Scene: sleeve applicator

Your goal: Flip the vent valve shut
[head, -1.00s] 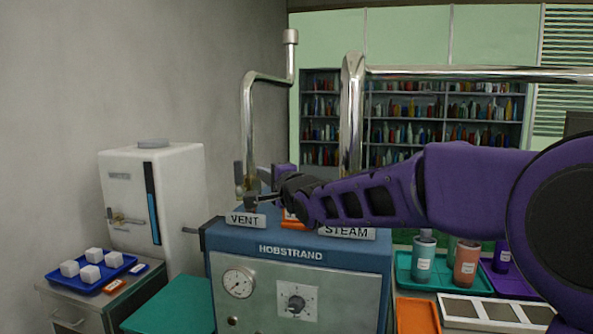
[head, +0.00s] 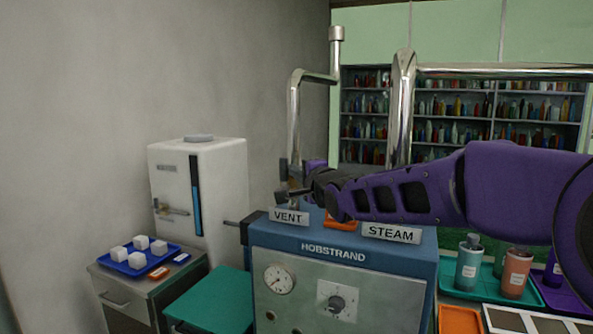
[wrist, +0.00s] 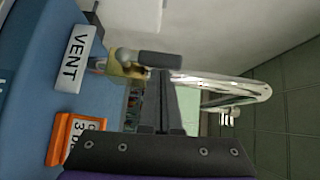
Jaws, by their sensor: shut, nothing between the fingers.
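The vent valve sits at the foot of the thin chrome pipe (head: 295,115), behind the VENT label (head: 289,217) on the blue machine. In the wrist view its brass body (wrist: 126,66) shows beside the VENT label (wrist: 73,58). Its dark grey lever (wrist: 160,58) lies along the pipe's line, so it stands upright; it also shows in the head view (head: 283,169). My arm hides part of the machine top.
A thicker chrome pipe (head: 402,105) rises behind my arm, near the STEAM label (head: 391,233). An orange tag (wrist: 73,139) stands beside the VENT label. A white cabinet (head: 222,185) and a blue tray (head: 127,261) with white cubes are at left. Bottles stand on trays at right.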

